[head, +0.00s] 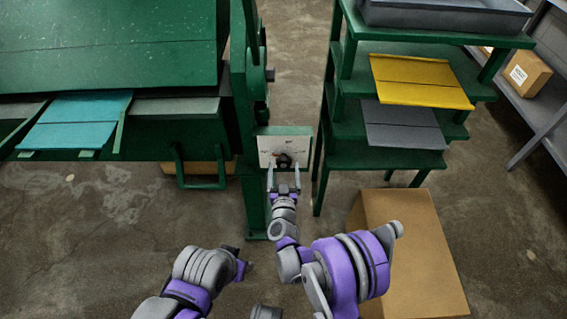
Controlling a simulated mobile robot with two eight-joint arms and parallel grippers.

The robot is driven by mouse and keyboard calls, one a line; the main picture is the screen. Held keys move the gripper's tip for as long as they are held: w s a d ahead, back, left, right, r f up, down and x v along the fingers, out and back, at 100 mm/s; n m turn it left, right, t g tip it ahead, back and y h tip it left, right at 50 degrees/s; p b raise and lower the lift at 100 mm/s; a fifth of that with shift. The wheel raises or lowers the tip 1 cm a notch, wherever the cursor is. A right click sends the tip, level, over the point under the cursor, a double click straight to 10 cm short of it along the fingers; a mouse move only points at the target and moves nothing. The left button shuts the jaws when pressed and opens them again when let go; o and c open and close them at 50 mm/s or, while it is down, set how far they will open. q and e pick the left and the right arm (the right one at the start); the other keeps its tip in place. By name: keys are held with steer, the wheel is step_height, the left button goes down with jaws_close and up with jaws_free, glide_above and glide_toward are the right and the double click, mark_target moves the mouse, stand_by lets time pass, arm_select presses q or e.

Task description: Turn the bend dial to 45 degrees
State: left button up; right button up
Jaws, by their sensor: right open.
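The bend dial is a small dark knob (284,160) on a pale, green-framed panel (270,145) at the side of the green machine's post, near the middle of the head view. Markings on the panel are too small to read, so the angle cannot be told. My right gripper (284,170) is open in front of the panel, its two fingers pointing at it, one on each side of the knob. Whether they touch the knob cannot be told.
The green machine (110,38) fills the upper left, with a teal sheet (75,120) on it. To the right stands a green shelf rack (440,38) with yellow (420,82) and grey sheets (403,127). A cardboard box (415,250) stands on the floor at lower right.

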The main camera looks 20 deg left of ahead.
steer(key=v, duration=0.8)
steer(key=shift+r, duration=0.1)
